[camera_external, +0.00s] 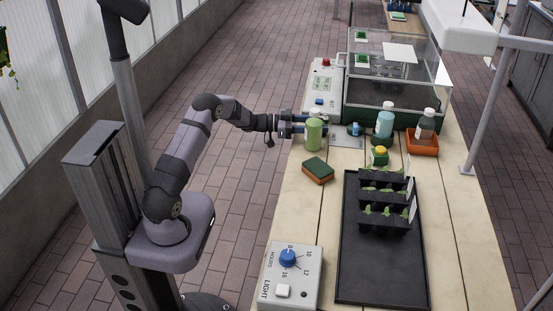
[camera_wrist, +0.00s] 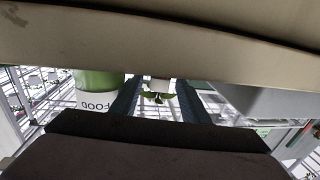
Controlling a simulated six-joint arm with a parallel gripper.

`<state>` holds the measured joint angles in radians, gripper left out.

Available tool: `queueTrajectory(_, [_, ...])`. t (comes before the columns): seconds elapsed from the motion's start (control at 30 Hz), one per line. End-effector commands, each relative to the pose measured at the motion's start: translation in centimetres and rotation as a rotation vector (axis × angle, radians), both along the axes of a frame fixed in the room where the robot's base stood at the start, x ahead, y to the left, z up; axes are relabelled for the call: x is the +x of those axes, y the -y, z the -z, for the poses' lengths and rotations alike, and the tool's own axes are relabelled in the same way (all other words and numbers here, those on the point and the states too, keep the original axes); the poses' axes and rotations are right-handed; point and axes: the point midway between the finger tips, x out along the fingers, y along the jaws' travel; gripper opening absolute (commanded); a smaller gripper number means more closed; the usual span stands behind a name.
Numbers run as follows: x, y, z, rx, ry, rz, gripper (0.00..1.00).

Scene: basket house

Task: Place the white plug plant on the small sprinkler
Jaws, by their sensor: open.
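My gripper (camera_external: 298,124) reaches in level from the left, low over the table's left edge, beside the green bottle. In the wrist view its two dark blue fingers (camera_wrist: 158,100) are apart. A small white plug with green leaves (camera_wrist: 158,88) shows between or just beyond them; I cannot tell whether they touch it. The plug is not clear in the external view, where the green bottle and gripper may hide it. A low grey fixture with a blue knob (camera_external: 355,129) stands right of the gripper; it may be the small sprinkler, though I cannot tell.
The green bottle (camera_external: 314,132) stands close against the gripper and shows at left in the wrist view (camera_wrist: 97,90). A sponge (camera_external: 318,170), a black tray (camera_external: 345,255) with seedling pots, a blue-white bottle (camera_external: 384,124) and a glass-sided box (camera_external: 385,85) are nearby.

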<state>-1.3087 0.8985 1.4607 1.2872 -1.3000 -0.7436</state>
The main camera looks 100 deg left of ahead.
Motion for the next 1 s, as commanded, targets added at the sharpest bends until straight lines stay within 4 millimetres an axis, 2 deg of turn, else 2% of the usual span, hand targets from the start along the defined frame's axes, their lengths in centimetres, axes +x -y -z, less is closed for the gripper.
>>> queueTrajectory(0.2, [-3.3,0.0,-0.2,0.0,-0.001,-0.003,0.41])
queueTrajectory(0.4, [-4.9,0.3,-0.2,0.0,-0.001,-0.001,0.41])
queueTrajectory(0.47, [-5.1,0.3,-0.2,0.0,-0.001,0.0,0.41])
queueTrajectory(0.53, [-5.1,0.3,-0.2,0.0,-0.001,0.0,0.33])
queueTrajectory(1.0, [-5.1,0.3,-0.6,0.002,0.0,0.0,0.33])
